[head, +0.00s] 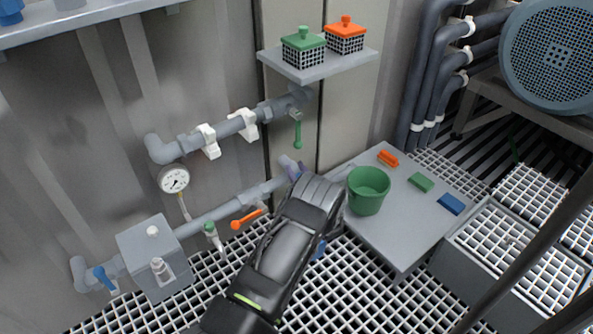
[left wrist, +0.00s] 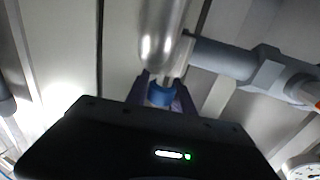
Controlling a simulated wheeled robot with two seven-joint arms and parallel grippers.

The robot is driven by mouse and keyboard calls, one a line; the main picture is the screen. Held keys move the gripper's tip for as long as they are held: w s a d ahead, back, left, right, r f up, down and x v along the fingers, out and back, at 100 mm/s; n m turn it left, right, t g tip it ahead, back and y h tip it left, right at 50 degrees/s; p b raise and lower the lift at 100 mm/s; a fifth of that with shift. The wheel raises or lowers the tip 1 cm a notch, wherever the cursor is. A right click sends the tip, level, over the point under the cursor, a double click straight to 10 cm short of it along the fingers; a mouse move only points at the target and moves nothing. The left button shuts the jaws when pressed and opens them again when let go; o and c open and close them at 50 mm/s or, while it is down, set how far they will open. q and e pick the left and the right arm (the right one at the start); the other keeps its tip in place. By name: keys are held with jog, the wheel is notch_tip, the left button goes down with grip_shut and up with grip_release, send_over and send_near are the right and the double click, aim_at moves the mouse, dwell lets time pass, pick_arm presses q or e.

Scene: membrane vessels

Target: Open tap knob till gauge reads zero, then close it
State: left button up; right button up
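A round white gauge (head: 174,180) hangs below the upper pipe; its dark needle is too small to read surely. Its edge also shows in the left wrist view (left wrist: 302,170). My left gripper (head: 291,168) is at the right end of the lower pipe. In the left wrist view its purple fingers (left wrist: 160,95) stand either side of a blue knob-like piece (left wrist: 160,94) under a grey pipe end. The piece nearly fills the gap; I cannot tell whether the fingers press on it. In the head view my arm hides this piece. My right gripper is not in view.
An orange lever (head: 247,219), a green lever (head: 297,132), a small green-topped tap (head: 210,232) and a blue lever (head: 104,278) sit along the pipes. A green bucket (head: 368,191) stands on a grey platform (head: 397,250) right of my arm. A shelf (head: 318,66) juts out above.

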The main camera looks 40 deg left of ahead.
pick_arm(q)
grip_shut()
jog(key=shift+m+t, duration=0.3)
jog(key=shift+t, duration=0.1)
jog(key=shift+w+d+m+t+h+p, duration=0.15)
jog(key=shift+m+t+h+p, duration=0.4)
jog(key=shift+m+t+h, duration=0.35)
jog(key=shift+w+d+m+t+h+b, duration=0.15)
jog(key=shift+d+m+t+h+b, duration=0.25)
jog(key=shift+m+t+h, duration=1.1)
jog(key=shift+w+d+m+t+h+b, duration=0.3)
jog(key=shift+m+h, duration=1.45)
jog(key=shift+h, duration=1.55)
jog(key=shift+w+d+m+t+h+b, duration=0.1)
jog(key=shift+d+m+t+h+b, duration=0.3)
jog(key=shift+m+t+h, duration=1.15)
jog(key=shift+g+h, duration=0.55)
jog(key=shift+h, duration=0.5)
jog(key=o, duration=0.5)
grip_release()
jog(key=shift+s, duration=0.2)
